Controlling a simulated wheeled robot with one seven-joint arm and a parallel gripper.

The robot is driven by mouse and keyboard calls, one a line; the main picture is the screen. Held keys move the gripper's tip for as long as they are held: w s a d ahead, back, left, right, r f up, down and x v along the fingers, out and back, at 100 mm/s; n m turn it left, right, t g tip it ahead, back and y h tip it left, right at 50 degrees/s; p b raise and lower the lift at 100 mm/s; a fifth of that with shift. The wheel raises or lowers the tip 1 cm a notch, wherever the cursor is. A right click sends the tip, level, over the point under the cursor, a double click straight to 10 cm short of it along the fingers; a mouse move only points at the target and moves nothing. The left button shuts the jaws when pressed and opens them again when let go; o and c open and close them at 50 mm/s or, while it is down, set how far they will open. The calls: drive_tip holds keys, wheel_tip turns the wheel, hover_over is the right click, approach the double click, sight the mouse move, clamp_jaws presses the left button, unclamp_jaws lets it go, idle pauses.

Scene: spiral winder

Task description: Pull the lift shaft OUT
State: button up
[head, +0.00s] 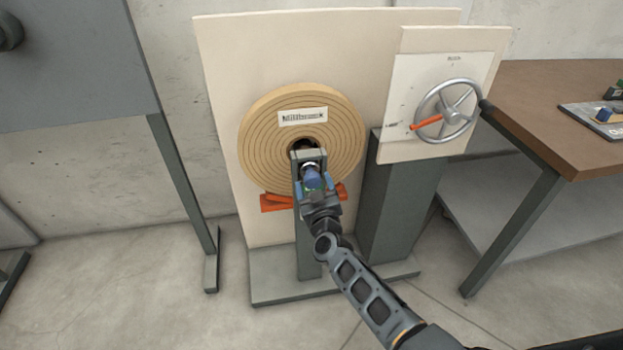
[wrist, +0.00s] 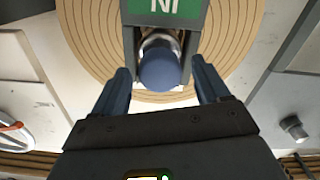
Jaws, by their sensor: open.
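The lift shaft (head: 312,176) shows as a blue rounded knob on a silvery shaft, in a grey bracket in front of the lower part of the wound tan spiral (head: 263,125). In the wrist view the blue knob (wrist: 160,69) sits below a green plate reading "IN" (wrist: 165,6), which appears upside down. My gripper (wrist: 160,80) is open, one dark blue finger on each side of the knob, with gaps between fingers and knob. In the head view my gripper (head: 313,185) partly covers the bracket and the shaft.
An orange piece (head: 276,203) lies behind the bracket under the spiral. A silver handwheel with an orange handle (head: 448,110) stands on a panel to the right. A brown-topped workbench (head: 545,100) is at the far right. The floor at the front left is clear.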

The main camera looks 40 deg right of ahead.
drive_tip(key=shift+b+x, duration=0.45)
drive_tip(key=shift+x, duration=1.55)
drive_tip(key=shift+c, duration=0.2)
drive_tip(key=c, duration=1.2)
drive_tip(key=p+v, duration=0.7)
drive_tip(key=v, duration=0.3)
drive_tip(key=shift+s+a, duration=0.2)
drive_tip(key=shift+s+a+f, duration=0.15)
drive_tip(key=shift+s+a, duration=0.1)
drive_tip(key=shift+s, duration=0.15)
drive_tip(key=o, duration=1.2)
drive_tip(key=shift+o, duration=0.2)
drive_tip(key=shift+s+a, duration=0.1)
drive_tip(key=v, duration=0.7)
drive_tip(key=shift+s+a+p, duration=0.2)
drive_tip(key=shift+s+p, duration=0.05)
drive_tip(key=shift+p, duration=0.2)
